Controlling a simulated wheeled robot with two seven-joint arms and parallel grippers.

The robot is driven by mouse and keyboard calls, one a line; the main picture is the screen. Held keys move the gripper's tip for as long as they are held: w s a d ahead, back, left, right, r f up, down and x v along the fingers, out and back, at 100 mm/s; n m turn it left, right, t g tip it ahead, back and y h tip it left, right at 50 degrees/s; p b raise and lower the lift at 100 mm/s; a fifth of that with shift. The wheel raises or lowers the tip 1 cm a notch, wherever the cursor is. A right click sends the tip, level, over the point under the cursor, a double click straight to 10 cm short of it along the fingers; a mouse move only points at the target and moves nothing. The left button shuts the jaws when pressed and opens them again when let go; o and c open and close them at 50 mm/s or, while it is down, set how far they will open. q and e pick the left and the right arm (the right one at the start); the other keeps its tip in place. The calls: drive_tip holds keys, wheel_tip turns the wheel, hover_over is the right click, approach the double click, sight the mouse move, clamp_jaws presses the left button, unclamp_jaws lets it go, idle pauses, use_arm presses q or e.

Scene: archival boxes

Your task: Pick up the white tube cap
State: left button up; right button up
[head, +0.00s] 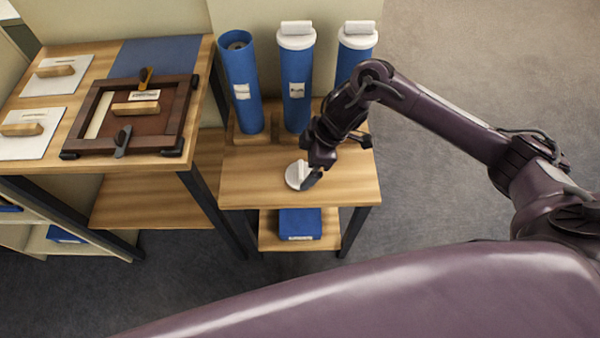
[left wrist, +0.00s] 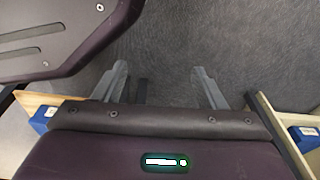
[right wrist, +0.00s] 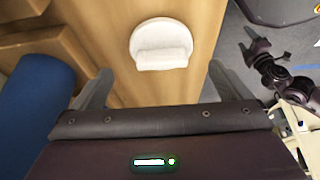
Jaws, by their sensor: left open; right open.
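The white tube cap (head: 297,175) lies on the small wooden table (head: 240,185), near its front middle. It is a round disc with a raised white bar across it, as the right wrist view (right wrist: 161,42) shows. My right gripper (head: 312,182) is over the table at the cap and hides part of its right side in the head view. In the right wrist view its fingers (right wrist: 155,85) are open and the cap is ahead of them, not gripped. My left gripper (left wrist: 160,80) is open and empty, with grey floor beyond it.
Blue tubes stand at the table's back: one uncapped (head: 241,85), two with white caps (head: 296,85) (head: 356,45). A blue box (head: 300,224) sits on the shelf below. A larger table at left holds a wooden frame (head: 95,125) and white boards (head: 58,75).

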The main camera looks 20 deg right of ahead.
sight(302, 169)
drive_tip(key=x, duration=0.4)
drive_tip(key=shift+s+b, duration=0.1)
drive_tip(key=shift+b, duration=0.2)
drive_tip(key=c, duration=1)
